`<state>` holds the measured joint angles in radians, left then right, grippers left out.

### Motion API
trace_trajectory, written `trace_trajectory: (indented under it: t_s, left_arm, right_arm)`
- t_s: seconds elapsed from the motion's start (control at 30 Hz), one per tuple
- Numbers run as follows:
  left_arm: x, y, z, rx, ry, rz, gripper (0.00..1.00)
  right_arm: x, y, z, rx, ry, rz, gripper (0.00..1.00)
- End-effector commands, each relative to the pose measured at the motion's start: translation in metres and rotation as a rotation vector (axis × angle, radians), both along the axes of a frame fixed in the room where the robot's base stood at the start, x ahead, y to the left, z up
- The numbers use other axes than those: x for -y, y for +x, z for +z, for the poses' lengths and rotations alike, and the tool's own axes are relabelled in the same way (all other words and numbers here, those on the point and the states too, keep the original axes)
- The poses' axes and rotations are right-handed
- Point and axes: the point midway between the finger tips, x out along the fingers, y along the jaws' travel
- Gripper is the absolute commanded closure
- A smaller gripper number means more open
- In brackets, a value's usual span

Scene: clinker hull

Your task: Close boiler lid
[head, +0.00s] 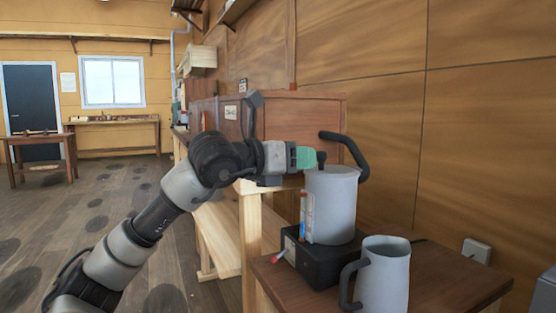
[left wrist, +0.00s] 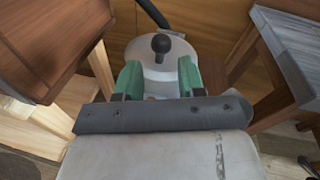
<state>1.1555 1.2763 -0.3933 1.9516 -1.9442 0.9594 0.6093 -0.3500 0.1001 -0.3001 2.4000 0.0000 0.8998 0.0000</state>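The boiler (head: 330,210) is a pale grey cylinder with a black curved handle, standing on a black base (head: 322,262). Its round lid (left wrist: 150,76) lies across the top, with a black knob (left wrist: 161,44) in the middle; the knob also shows in the head view (head: 321,158). The lid looks flat on the rim, but I cannot tell if it is fully seated. My left gripper (head: 308,157) is at the height of the lid, beside the knob. In the left wrist view its green fingers (left wrist: 159,78) are apart, with nothing between them. My right gripper is out of view.
A grey jug (head: 384,275) with a black handle stands in front of the boiler on the brown bench (head: 445,280). A wooden cabinet (head: 300,118) is behind my left gripper. A wall socket (head: 477,250) is at right. Open floor (head: 130,200) lies to the left.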

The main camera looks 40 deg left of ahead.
Motion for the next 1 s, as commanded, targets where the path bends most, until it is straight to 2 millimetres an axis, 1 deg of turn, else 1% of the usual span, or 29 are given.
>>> trace_trajectory:
  t_s: [0.03, 0.2, 0.3, 0.4, 0.57, 1.0]
  left_arm:
    - [-0.003, -0.011, -0.001, -0.001, 0.007, 0.004, 0.61]
    - [-0.009, -0.039, 0.001, -0.003, 0.005, 0.003, 0.61]
    - [-0.011, -0.050, 0.002, -0.002, 0.004, 0.002, 0.61]
    - [-0.012, -0.057, 0.003, -0.003, 0.003, 0.000, 0.61]
    - [-0.012, -0.061, 0.005, -0.002, 0.001, -0.001, 0.61]
    - [-0.012, -0.061, 0.006, -0.002, 0.001, -0.001, 0.61]
  right_arm:
    - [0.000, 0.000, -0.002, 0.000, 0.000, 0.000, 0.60]
    - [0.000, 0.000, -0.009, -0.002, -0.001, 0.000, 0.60]
    - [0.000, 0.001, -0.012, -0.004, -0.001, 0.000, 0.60]
    - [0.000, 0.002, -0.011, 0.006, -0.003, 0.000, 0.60]
    - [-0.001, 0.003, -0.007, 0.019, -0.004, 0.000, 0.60]
    - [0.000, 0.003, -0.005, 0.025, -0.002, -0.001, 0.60]
